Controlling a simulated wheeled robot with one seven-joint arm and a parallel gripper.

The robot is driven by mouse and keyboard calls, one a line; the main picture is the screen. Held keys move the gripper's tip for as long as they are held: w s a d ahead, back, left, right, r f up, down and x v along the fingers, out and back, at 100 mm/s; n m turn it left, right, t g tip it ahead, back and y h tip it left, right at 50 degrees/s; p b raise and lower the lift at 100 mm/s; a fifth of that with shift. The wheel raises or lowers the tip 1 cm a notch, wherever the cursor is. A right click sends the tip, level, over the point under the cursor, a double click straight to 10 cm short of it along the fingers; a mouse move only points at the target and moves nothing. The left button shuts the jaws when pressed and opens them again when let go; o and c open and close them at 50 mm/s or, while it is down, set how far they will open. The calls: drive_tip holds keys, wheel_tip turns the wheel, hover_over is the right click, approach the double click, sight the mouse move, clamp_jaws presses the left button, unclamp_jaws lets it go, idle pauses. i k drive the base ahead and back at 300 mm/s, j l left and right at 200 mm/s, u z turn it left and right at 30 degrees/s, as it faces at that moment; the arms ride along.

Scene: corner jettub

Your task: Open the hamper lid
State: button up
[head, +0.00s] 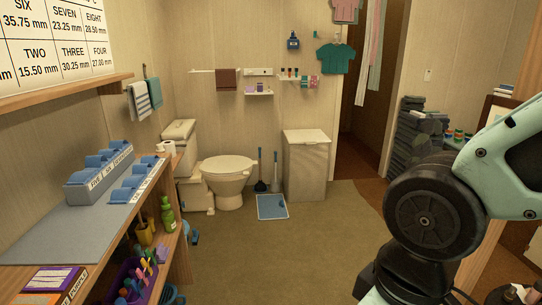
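The hamper (305,171) is a pale, off-white box standing against the back wall, right of the toilet. Its lid (306,136) is on top and looks shut, lying flat. My arm shows at the right side of the picture, much nearer than the hamper. My gripper is not in view, so whether it is open or shut does not show.
The toilet (226,172) and brushes stand left of the hamper, with a blue mat (272,206) in front. A shelf unit (90,215) runs along the left. The brown floor (290,250) between is clear. Stacked dark towels (411,140) stand right of the doorway.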

sight(306, 137)
drive_tip(key=i, duration=1.95)
drive_tip(key=i+j+z, duration=0.1)
drive_tip(key=i, duration=1.85)
drive_tip(key=i+j+z, duration=0.15)
drive_tip(key=i+z, duration=0.25)
